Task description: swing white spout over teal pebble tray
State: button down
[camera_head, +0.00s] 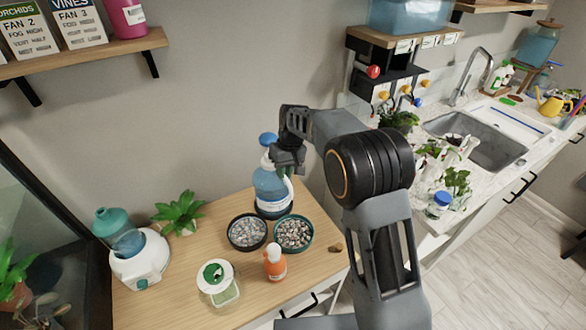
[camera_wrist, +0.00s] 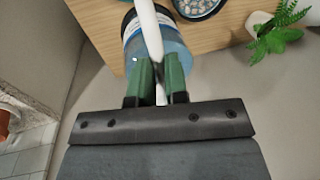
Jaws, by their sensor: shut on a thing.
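The white spout (camera_wrist: 147,32) is between the green fingertips of my gripper (camera_wrist: 159,82) in the wrist view, and the fingers are shut on it. It runs over the clear blue dispenser (camera_wrist: 176,47) and out of the top edge, so its tip is hidden. In the head view the dispenser (camera_head: 268,186) stands upright at the back of the wooden table, with my gripper (camera_head: 288,168) at its upper right side. The teal pebble tray (camera_head: 311,243) sits in front of the dispenser, slightly right. I cannot tell what the spout tip is above.
A black-rimmed pebble tray (camera_head: 230,239) sits left of the teal one. A counter with a sink (camera_head: 478,141) is at right.

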jog(key=shift+w+d, duration=0.1)
dwell(0.4)
jog(key=c, duration=1.1)
grip_release()
jog(key=r, duration=0.4)
jog(key=d+r, duration=0.1)
jog(key=r, duration=0.4)
jog(key=w+d+r, duration=0.1)
jog(key=r, duration=0.3)
jog(key=shift+d+r+b, duration=0.25)
jog(key=shift+r+b, duration=0.05)
jog(key=shift+b, duration=0.05)
